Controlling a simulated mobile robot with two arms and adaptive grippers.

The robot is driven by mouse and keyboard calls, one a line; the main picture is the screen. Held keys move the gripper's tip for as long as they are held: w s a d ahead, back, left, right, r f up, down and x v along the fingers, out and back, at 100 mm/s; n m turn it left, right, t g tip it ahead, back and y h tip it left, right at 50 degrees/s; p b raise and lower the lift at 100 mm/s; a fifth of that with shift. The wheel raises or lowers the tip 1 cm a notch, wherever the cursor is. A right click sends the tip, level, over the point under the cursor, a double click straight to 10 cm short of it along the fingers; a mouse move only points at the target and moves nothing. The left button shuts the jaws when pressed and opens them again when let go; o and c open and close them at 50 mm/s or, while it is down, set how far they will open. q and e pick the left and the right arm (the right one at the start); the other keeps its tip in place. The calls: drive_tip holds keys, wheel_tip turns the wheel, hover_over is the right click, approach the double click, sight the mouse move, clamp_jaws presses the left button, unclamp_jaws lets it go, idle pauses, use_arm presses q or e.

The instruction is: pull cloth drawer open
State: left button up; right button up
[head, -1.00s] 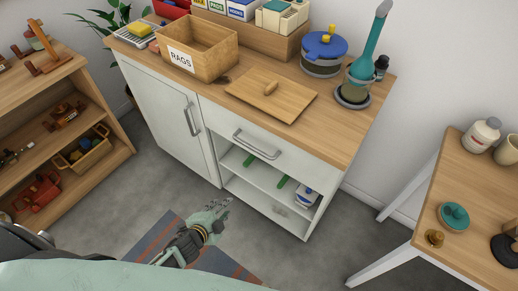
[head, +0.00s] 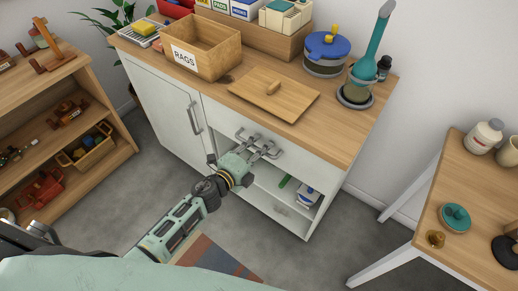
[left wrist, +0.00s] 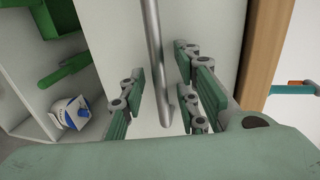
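The drawer is the white front (head: 303,159) under the wooden top of the white cabinet, and it looks closed. Its metal bar handle (head: 274,155) is partly covered by my left gripper (head: 257,143), which is at the drawer front. In the left wrist view the handle (left wrist: 154,50) runs between the two spread fingers of the left gripper (left wrist: 160,78), with space visible on both sides. The left gripper is open around the handle. No cloth is visible, so the drawer's contents are hidden. My right gripper is not in view.
Open shelves (head: 268,200) with green items and a white-blue container (head: 307,196) lie below the drawer. On top stand a RAGS box (head: 203,52), a wooden board (head: 272,95) and a blue-lidded jar (head: 326,52). A side table (head: 470,190) stands right.

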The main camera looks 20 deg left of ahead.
use_arm(q)
drive_tip(key=shift+w+d, duration=0.1)
clamp_jaws()
idle(0.6)
